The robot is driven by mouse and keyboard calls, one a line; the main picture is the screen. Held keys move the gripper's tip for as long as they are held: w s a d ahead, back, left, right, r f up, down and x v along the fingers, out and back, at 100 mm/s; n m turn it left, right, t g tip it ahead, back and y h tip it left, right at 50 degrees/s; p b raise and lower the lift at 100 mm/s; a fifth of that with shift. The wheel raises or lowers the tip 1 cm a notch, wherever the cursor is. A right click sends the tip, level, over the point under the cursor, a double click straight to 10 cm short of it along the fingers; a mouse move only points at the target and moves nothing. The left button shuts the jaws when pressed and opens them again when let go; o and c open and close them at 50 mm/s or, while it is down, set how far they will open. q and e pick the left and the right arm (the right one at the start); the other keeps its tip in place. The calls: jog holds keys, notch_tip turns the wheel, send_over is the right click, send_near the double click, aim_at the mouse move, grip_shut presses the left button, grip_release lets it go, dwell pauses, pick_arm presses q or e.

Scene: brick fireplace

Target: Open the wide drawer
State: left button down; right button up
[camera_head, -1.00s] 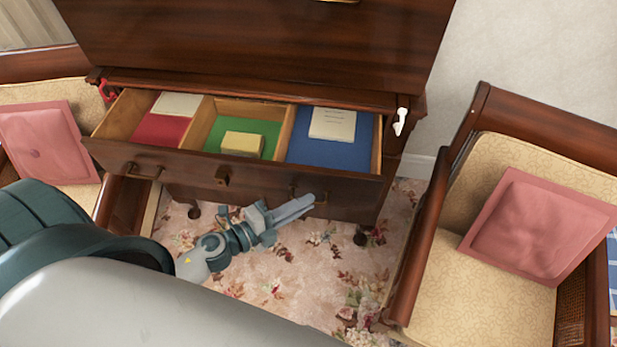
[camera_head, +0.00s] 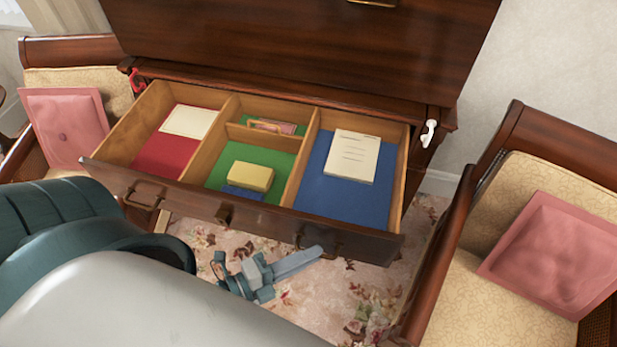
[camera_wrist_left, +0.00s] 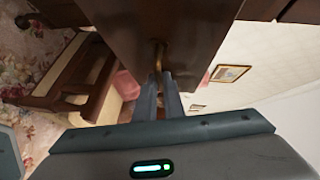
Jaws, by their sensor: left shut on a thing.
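The wide drawer (camera_head: 262,224) of the dark wooden cabinet stands well out, open to view from above. Its inside has compartments with red, green and blue floors. A brass handle (camera_head: 146,195) is on the left of its front and another handle (camera_head: 308,243) is on the right. My left gripper (camera_head: 318,251) is below the front's right part, shut on the right handle. In the left wrist view the fingers (camera_wrist_left: 167,80) close on this brass handle (camera_wrist_left: 157,57). My right gripper is not in view.
The drawer holds a white card, a yellow block (camera_head: 250,176) and a paper pad (camera_head: 351,157). Wooden armchairs with pink cushions (camera_head: 560,253) stand on both sides, the right one close to the drawer. Flowered carpet (camera_head: 340,290) lies below.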

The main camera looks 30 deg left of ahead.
pick_arm(q)
jog(key=c, duration=1.9)
grip_release()
jog(key=shift+o, duration=0.2)
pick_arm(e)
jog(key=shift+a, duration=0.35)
pick_arm(q)
jog(key=shift+s, duration=0.1)
